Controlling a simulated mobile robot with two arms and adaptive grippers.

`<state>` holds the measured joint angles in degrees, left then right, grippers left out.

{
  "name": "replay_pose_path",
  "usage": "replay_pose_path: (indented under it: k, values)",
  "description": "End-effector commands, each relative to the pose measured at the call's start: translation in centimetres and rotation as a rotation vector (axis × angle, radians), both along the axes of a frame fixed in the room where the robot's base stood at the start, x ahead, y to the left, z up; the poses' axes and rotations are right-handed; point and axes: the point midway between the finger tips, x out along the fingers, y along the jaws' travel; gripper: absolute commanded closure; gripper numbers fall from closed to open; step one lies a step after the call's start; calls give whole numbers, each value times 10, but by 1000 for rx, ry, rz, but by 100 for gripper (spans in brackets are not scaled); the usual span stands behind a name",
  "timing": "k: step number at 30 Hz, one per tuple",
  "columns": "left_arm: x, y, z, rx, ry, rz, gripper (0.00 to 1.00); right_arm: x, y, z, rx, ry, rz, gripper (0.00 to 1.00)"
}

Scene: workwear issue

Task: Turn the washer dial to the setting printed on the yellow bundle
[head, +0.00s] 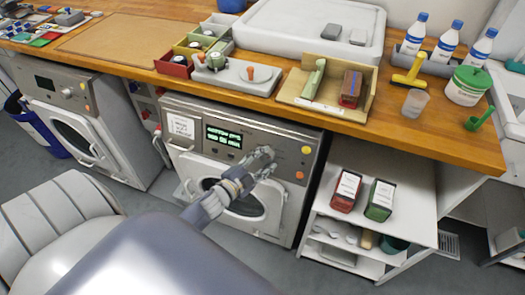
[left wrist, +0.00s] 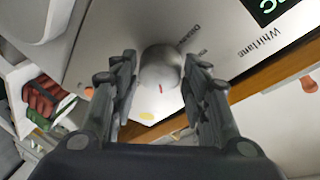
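The washer (head: 215,170) stands under the counter, with a lit green display (head: 223,137) on its panel. The display text is too small to read surely. In the left wrist view, the round grey dial (left wrist: 160,68) has a small red mark and printed words around it. My left gripper (head: 264,158) is at the panel; in the left wrist view its fingers (left wrist: 159,65) stand on both sides of the dial, open, with narrow gaps beside it. In the head view the gripper hides the dial. I cannot make out a yellow bundle. My right gripper is not in view.
A second washer (head: 78,115) stands at the left. A white shelf unit (head: 325,205) at the right holds a red bundle (head: 347,190) and a green bundle (head: 380,200). The wooden counter (head: 440,135) above carries bins, bottles and a tray. A blue bin (head: 40,130) stands far left.

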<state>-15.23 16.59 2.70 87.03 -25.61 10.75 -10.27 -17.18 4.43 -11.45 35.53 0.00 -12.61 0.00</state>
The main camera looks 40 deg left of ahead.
Motion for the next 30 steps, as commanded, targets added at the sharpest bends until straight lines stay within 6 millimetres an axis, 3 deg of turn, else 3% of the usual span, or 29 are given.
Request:
replay_pose_path:
  k: [14, 30]
  values:
    - [-5, 0, 1, -1, 0, 0, 42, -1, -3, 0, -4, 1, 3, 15]
    - [-97, 6, 15, -2, 3, 1, 42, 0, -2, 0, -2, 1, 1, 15]
